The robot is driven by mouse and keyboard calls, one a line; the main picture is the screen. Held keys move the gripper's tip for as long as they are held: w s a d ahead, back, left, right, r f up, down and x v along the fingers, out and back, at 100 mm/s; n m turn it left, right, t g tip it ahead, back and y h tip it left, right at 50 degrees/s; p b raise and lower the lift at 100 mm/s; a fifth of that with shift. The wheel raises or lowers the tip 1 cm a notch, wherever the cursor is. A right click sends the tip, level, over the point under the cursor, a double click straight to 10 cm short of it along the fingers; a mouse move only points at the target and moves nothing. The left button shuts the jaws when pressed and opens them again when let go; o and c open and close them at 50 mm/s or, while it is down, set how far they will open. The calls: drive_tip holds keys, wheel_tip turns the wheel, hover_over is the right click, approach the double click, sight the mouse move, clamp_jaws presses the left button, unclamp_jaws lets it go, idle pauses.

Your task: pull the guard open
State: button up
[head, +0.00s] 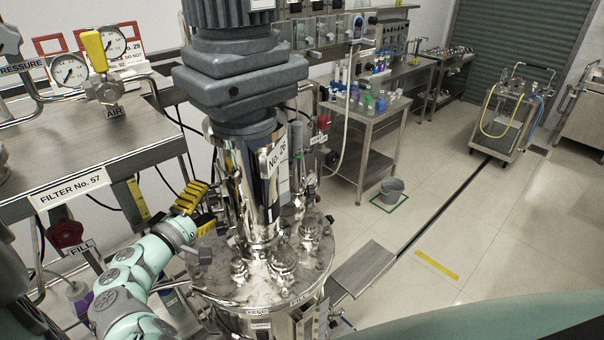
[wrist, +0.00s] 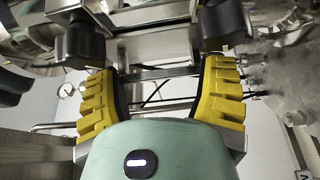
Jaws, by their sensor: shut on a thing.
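The guard appears to be the polished upright steel shell (head: 268,195) under the grey motor, marked No. 26, on the round vessel lid (head: 222,275). My gripper (head: 210,206), with yellow fingers, is at the left side of this shell, above the lid. In the wrist view my gripper (wrist: 153,32) has its dark fingertips wide apart with a bright steel piece (wrist: 150,14) between them, and it is shut on that piece. I cannot tell whether this piece belongs to the guard. The contact is hidden in the head view.
A steel bench (head: 90,140) with gauges and a FILTER No. 57 sign stands left of my arm. The grey motor (head: 240,80) stands over the shell. Fittings (head: 285,262) crowd the lid. A step (head: 362,268) is right of the vessel; open floor lies beyond.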

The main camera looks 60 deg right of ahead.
drive_tip(key=shift+w+a+f+m+g+b, duration=0.15)
drive_tip(key=shift+w+f+m+g+b, duration=0.5)
drive_tip(key=shift+b, duration=1.05)
drive_tip(key=shift+c, duration=0.2)
drive_tip(key=g+b, duration=0.1)
drive_tip(key=m+g+b, duration=0.1)
drive_tip(key=b, duration=0.1)
drive_tip(key=w+m+g+b, duration=0.1)
drive_tip(key=g, duration=0.1)
drive_tip(key=shift+a+r+b, duration=0.1)
drive_tip(key=shift+r+b, duration=0.2)
drive_tip(key=shift+b, duration=0.1)
drive_tip(key=shift+w+r+m+g+b, duration=0.25)
drive_tip(key=shift+m+g+b, duration=0.3)
drive_tip(key=shift+g+b, duration=0.3)
drive_tip(key=shift+s, duration=0.1)
drive_tip(key=o, duration=1.2)
drive_tip(key=shift+r, duration=0.1)
drive_tip(key=shift+o, duration=0.2)
drive_tip(key=v, duration=0.7)
drive_tip(key=shift+a, duration=0.2)
drive_tip(key=shift+r, duration=0.1)
